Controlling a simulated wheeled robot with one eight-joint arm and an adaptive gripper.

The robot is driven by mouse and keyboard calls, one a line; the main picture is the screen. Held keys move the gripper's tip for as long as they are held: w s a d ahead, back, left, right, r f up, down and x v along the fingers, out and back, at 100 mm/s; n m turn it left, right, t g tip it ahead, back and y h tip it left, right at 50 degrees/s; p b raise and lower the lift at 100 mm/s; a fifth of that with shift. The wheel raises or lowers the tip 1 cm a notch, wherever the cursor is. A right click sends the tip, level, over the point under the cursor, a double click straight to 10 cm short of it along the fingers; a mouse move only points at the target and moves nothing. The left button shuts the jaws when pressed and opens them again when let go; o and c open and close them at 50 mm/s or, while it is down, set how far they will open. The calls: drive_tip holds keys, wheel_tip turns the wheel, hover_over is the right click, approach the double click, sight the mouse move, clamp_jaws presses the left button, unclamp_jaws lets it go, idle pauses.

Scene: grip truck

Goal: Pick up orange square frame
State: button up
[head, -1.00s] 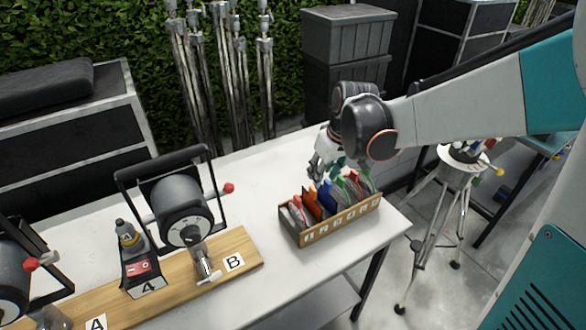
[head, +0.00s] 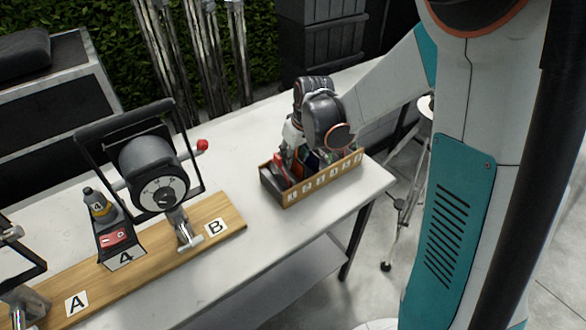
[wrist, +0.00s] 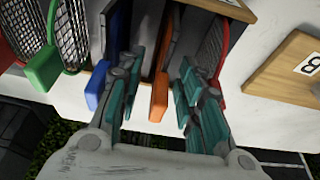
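The orange square frame (wrist: 158,97) stands on edge in a wooden box (head: 328,185). In the wrist view its orange end lies between my gripper's two teal-and-grey fingers. My gripper (wrist: 157,88) is open, with a visible gap on each side of the orange end. A blue frame (wrist: 97,85) stands just left of the fingers, and a red-edged frame (wrist: 212,45) stands by the right finger. In the head view my gripper (head: 297,158) is down at the box, and my arm hides its fingertips and most of the frames.
Green-edged (wrist: 43,68) and red mesh frames stand farther left in the wrist view. The white table between board and box is clear.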

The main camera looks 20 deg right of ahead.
drive_tip(key=shift+f, duration=0.1)
drive_tip(key=shift+c, duration=0.5)
clamp_jaws()
wheel_tip(320, 180, up, 20)
drive_tip(key=p, duration=0.6)
